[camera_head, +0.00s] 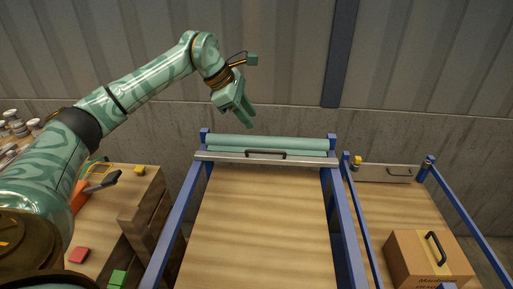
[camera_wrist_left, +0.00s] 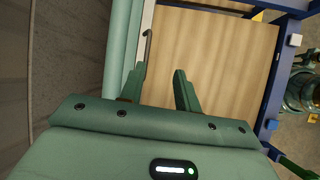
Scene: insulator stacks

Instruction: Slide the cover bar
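The cover bar (camera_head: 226,157) is a pale grey bar lying across the far end of a blue-railed frame. A black handle (camera_head: 266,153) sits at its middle, and a green roll (camera_head: 270,142) lies behind it. My left gripper (camera_head: 246,113) hangs above the far end of the frame, up and left of the handle. In the left wrist view my left gripper (camera_wrist_left: 159,76) is open, with its fingers apart and nothing between them. The handle (camera_wrist_left: 148,46) shows beyond the left-hand fingertip, apart in depth. My right gripper is not seen.
Blue rails (camera_head: 348,232) flank a bare wooden surface (camera_head: 262,225). A second frame on the right has its own handled bar (camera_head: 402,172) and a cardboard box (camera_head: 418,261). A wooden crate (camera_head: 145,212) stands left, with small coloured blocks nearby. A concrete wall is behind.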

